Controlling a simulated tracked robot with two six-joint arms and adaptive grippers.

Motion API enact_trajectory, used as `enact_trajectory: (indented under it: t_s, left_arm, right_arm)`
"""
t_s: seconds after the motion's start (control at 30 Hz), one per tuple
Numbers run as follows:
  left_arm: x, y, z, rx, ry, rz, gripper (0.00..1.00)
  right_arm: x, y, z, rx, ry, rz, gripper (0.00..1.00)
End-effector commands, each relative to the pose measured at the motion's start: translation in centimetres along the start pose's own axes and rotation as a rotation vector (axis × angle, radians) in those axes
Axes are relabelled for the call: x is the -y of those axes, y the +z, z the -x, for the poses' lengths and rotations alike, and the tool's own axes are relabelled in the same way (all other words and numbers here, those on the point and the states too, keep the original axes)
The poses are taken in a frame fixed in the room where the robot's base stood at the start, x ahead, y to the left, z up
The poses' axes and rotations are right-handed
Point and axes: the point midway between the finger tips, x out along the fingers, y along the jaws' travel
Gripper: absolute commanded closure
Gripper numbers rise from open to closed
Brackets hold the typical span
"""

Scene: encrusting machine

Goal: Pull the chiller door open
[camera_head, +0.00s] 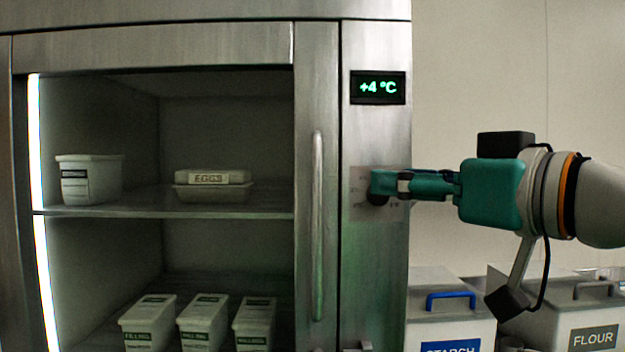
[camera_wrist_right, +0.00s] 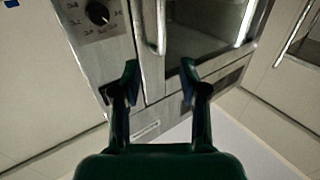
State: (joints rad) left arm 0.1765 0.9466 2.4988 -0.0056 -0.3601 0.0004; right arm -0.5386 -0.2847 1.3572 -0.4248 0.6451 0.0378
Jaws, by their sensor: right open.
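The chiller door (camera_head: 305,100) has a steel frame around a glass pane and appears shut. Its vertical bar handle (camera_head: 318,225) runs down the right side of the frame. The handle also shows in the right wrist view (camera_wrist_right: 161,25), beyond the gap between my fingers. My right gripper (camera_head: 378,186) comes in from the right, in front of the control panel and to the right of the handle. In the wrist view the gripper (camera_wrist_right: 159,70) is open, with nothing between its fingers. The handle is apart from the fingers. My left gripper is out of view.
A dial (camera_wrist_right: 97,12) sits on the panel, below a +4 °C display (camera_head: 378,87). Behind the glass are an eggs box (camera_head: 210,178), a white tub (camera_head: 88,180) and several labelled tubs. A starch bin (camera_head: 450,325) and a flour bin (camera_head: 580,325) stand at lower right.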

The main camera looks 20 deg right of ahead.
Motion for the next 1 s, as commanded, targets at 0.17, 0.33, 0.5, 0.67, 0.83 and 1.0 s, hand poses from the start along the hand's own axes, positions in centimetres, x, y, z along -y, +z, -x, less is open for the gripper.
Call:
enact_trajectory:
  t_s: [0.17, 0.33, 0.5, 0.67, 0.83, 1.0]
  left_arm:
    - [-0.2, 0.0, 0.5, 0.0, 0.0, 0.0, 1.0]
    - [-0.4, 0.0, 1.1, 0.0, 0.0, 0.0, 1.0]
    - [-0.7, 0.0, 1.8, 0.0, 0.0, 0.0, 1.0]
    - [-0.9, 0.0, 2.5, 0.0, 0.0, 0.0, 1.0]
    - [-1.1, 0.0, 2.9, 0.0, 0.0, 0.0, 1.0]
    - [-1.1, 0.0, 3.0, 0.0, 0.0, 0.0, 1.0]
  right_arm:
    - [0.1, 0.1, -3.1, 0.008, -0.002, 0.001, 0.57]
    - [0.1, 0.1, -6.8, 0.008, -0.003, 0.001, 0.57]
    - [0.2, 0.1, -10.6, 0.007, -0.004, 0.0, 0.57]
    - [0.2, 0.1, -13.5, 0.006, -0.005, 0.0, 0.57]
    - [0.3, 0.1, -15.6, 0.004, -0.006, 0.001, 0.57]
    - [0.3, 0.2, -16.3, 0.003, -0.007, 0.0, 0.57]
